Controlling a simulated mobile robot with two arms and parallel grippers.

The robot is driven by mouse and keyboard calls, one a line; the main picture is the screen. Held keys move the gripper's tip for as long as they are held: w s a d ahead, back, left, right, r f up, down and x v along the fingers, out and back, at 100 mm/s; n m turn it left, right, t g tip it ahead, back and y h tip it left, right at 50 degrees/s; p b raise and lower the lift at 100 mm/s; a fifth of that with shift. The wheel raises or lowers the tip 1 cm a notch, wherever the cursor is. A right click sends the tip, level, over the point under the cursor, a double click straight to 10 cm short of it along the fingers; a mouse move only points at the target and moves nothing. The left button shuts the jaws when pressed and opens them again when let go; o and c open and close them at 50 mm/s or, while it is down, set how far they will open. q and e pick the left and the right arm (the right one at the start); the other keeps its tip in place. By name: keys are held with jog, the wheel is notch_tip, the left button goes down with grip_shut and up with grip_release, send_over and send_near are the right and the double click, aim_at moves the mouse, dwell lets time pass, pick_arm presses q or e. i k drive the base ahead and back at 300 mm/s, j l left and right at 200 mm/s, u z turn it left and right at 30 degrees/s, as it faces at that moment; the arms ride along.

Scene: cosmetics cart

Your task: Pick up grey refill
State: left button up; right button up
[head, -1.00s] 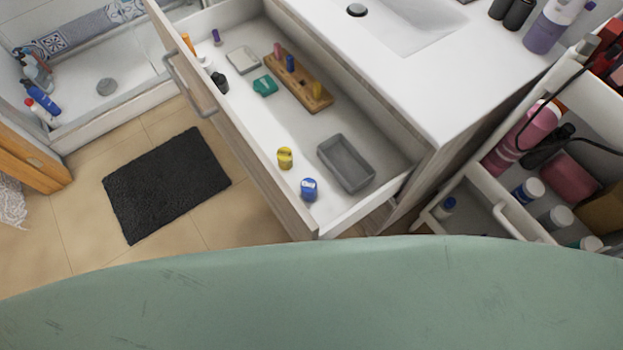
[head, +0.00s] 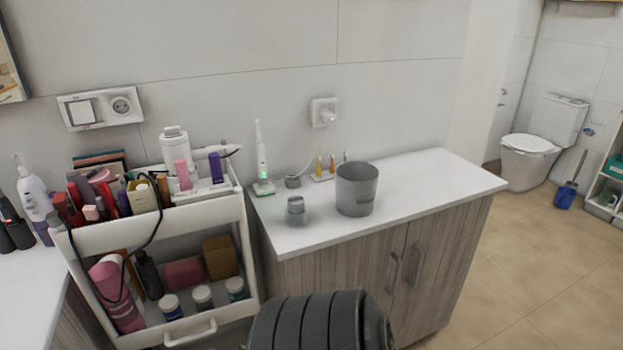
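A small grey jar-like piece (head: 296,211), which may be the grey refill, stands upright near the left front edge of the white counter (head: 425,190). Its lower part looks greenish and glassy, and its top is grey. A smaller, low grey round piece (head: 293,182) sits behind it by the wall; I cannot tell exactly what it is. Neither of my grippers is in view.
A grey bin (head: 356,190) stands right of the small jar. An electric toothbrush (head: 261,160) stands behind, beside a holder with coloured brush heads (head: 324,177). A crowded white cart (head: 190,217) stands left. The counter's right part is clear.

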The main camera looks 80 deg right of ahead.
aim_at(295, 204)
jog(key=z, duration=2)
jog(key=i+j+z, duration=0.25)
jog(key=z, duration=0.25)
jog(key=i+j+z, duration=0.5)
jog(key=k+l, duration=0.1)
